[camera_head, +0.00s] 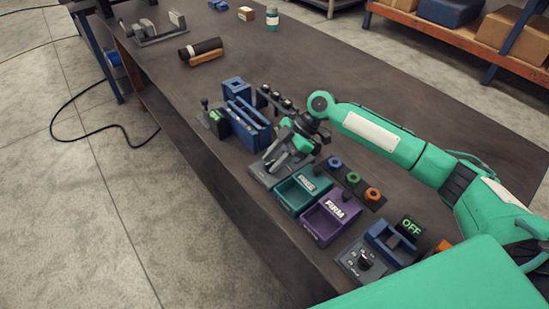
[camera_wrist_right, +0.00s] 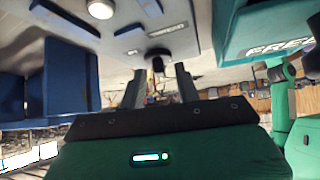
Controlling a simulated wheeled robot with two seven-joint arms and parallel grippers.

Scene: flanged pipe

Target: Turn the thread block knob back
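My right gripper (camera_head: 282,158) is over a grey block (camera_head: 258,168), which it partly covers in the head view. In the right wrist view its two fingers (camera_wrist_right: 160,75) stand apart. A small black knob (camera_wrist_right: 158,52) on the pale block face (camera_wrist_right: 185,42) shows between and just beyond the fingertips. I cannot tell whether a finger touches it. My left gripper is not in view.
A teal bin (camera_head: 290,196) and a purple bin (camera_head: 318,228) marked FIRM stand next to the block. Blue holders (camera_head: 250,125) stand on its other side. A dial panel (camera_head: 352,268) and an OFF display (camera_head: 410,227) are nearer. The table's far right is clear.

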